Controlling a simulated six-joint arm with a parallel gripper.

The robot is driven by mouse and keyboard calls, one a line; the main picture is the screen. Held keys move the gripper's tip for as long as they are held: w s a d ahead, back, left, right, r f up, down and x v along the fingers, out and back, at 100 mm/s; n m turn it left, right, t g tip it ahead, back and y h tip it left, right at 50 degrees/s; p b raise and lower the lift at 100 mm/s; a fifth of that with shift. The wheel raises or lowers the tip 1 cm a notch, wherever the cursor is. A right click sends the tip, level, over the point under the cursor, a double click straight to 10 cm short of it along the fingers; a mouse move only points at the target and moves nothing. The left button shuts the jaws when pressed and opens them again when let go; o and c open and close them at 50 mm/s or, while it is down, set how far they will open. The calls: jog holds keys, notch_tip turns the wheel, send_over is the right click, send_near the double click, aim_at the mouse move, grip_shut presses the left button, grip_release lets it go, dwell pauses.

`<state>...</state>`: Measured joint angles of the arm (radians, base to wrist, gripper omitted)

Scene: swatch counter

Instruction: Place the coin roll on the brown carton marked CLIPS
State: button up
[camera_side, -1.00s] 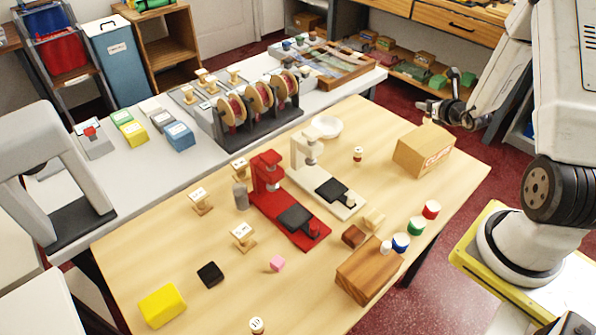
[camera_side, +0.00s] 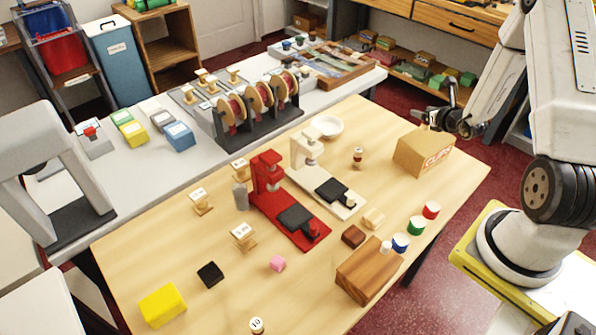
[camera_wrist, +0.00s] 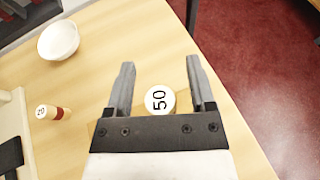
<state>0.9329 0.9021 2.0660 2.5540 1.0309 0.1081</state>
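The coin roll (camera_wrist: 160,101) shows in the wrist view as a white round end marked 50. It lies between the two fingers of my gripper (camera_wrist: 160,64), with a gap visible on either side, so the gripper looks open. In the side view my gripper (camera_side: 436,118) is at the top of the brown carton (camera_side: 414,154), whose front carries the red CLIPS mark. The roll is not clear in the side view, and I cannot tell whether it touches the carton.
A white bowl (camera_side: 327,126) and another roll (camera_side: 357,157) stand left of the carton; both also show in the wrist view. A cream press (camera_side: 318,180) and a red press (camera_side: 280,205) stand farther left. The table edge is close on the carton's right.

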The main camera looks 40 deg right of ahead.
jog(key=shift+r, duration=0.2)
jog(key=shift+v, duration=3.75)
jog(key=shift+a, duration=0.1)
jog(key=w+a+n+y, duration=0.1)
jog(key=a, duration=0.1)
jog(key=w+a+n+y, duration=0.1)
jog(key=a+n+y, duration=0.1)
jog(key=a, duration=0.1)
jog(key=w+a+r+n+y, duration=0.1)
jog(key=a+n, duration=0.1)
jog(key=shift+w+a+r+y, duration=0.15)
jog(key=shift+w+a+y, duration=0.15)
jog(key=shift+w+a, duration=0.1)
jog(key=s+a+r+n+g, duration=0.2)
jog(key=a+n+g, duration=0.3)
jog(key=a+n, duration=0.7)
jog(key=s+a+r+n+g, duration=0.3)
jog(key=a+n, duration=0.9)
jog(key=n, duration=1.1)
jog(key=shift+s+r+n+g, duration=0.2)
jog(key=shift+r+n+g, duration=0.1)
jog(key=shift+g, duration=0.6)
